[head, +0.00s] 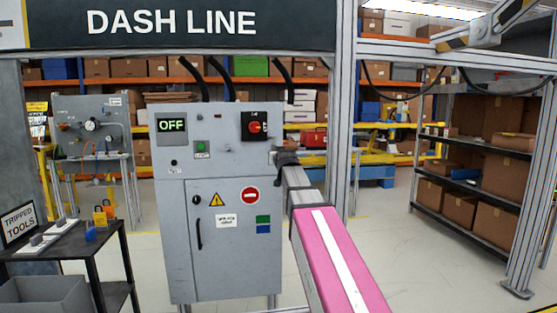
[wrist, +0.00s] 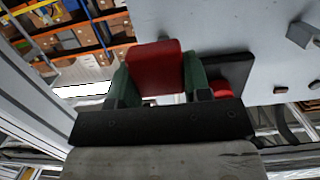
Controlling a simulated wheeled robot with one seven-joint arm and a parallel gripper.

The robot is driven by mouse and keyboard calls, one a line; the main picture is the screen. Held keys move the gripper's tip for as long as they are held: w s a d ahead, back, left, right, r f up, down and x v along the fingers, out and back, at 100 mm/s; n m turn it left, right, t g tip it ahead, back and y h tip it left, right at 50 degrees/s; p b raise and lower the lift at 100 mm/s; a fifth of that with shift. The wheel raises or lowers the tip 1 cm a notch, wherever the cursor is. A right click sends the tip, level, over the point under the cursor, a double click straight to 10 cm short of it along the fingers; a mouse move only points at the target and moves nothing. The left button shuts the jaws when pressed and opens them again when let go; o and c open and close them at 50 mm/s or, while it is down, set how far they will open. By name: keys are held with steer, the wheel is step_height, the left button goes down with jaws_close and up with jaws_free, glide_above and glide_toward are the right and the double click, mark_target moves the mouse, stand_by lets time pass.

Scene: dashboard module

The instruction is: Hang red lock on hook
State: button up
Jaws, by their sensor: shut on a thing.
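The red lock (wrist: 155,62) shows in the wrist view as a red block between the two green fingers of my gripper (wrist: 157,84). The gripper is shut on it. In the head view my gripper (head: 287,158) is at the right edge of the grey cabinet (head: 180,225), just below and right of the red rotary switch (head: 255,127). I cannot clearly make out the held lock there. In the wrist view a dark plate (wrist: 238,70) and a red knob (wrist: 221,93) show right of the lock. I cannot identify the hook for certain.
A dark cart (head: 110,240) with a "TRIPPED TOOLS" sign (head: 19,224), an orange lock (head: 100,216) and a grey bin (head: 40,293) stands at the left. A metal post (head: 345,120) rises right of the cabinet. Open floor lies at the right before a box shelf (head: 475,187).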

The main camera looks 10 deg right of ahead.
steer(key=w+f, duration=0.1)
steer(key=w, duration=0.5)
steer(key=shift+f, duration=0.15)
stand_by(0.6)
stand_by(0.5)
steer(key=o, duration=1)
steer(key=shift+o, duration=0.2)
steer(key=shift+s, duration=0.2)
